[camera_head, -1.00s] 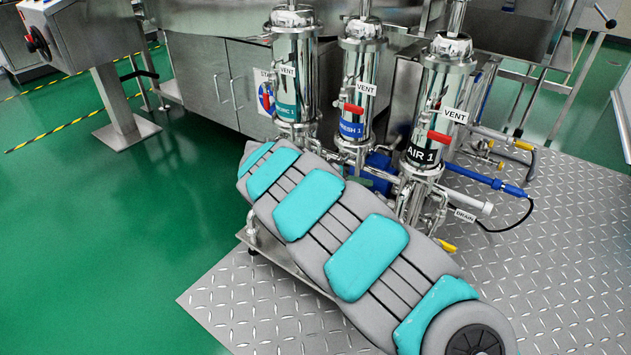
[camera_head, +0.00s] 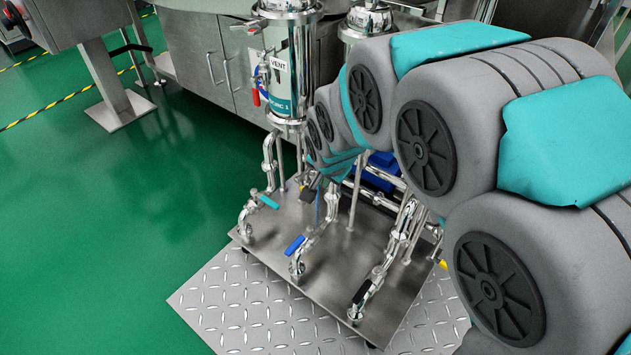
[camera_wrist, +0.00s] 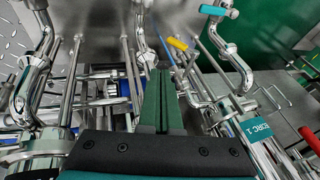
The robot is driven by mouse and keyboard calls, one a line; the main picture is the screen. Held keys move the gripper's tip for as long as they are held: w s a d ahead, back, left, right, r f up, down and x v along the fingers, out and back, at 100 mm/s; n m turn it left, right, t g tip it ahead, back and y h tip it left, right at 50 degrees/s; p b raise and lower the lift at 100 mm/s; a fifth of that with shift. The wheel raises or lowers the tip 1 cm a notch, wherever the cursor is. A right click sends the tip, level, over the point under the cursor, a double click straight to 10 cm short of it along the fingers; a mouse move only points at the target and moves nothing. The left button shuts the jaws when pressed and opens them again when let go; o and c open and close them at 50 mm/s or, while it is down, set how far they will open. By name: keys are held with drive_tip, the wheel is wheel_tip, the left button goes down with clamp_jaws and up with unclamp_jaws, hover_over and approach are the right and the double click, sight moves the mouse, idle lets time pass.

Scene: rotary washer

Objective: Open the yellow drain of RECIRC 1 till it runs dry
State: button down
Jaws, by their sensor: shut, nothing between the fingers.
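The RECIRC 1 housing (camera_head: 290,50) is a polished steel cylinder at the top of the head view. Its teal label (camera_wrist: 258,128) shows at the right of the wrist view. A yellow handle (camera_wrist: 177,43) sits on thin pipework left of that housing in the wrist view; I take it for its drain. My gripper (camera_wrist: 161,72) is shut and empty, its green fingers pointing toward the pipework just below and left of the yellow handle, with no clear contact. In the head view my arm hides most of this area. Any water flow cannot be made out.
A teal-handled valve (camera_head: 268,201), a blue-handled valve (camera_head: 294,244) and a black-handled valve (camera_head: 362,291) stand along the front of the steel skid (camera_head: 325,260). Pipes crowd around my gripper. The green floor (camera_head: 110,230) at left is clear.

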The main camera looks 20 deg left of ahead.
drive_tip(key=a+b+x, duration=0.1)
drive_tip(key=a+x, duration=0.1)
drive_tip(key=x, duration=1.1)
drive_tip(key=shift+a+r+b, duration=0.2)
drive_tip(key=shift+r+b, duration=0.05)
drive_tip(key=shift+b, duration=0.05)
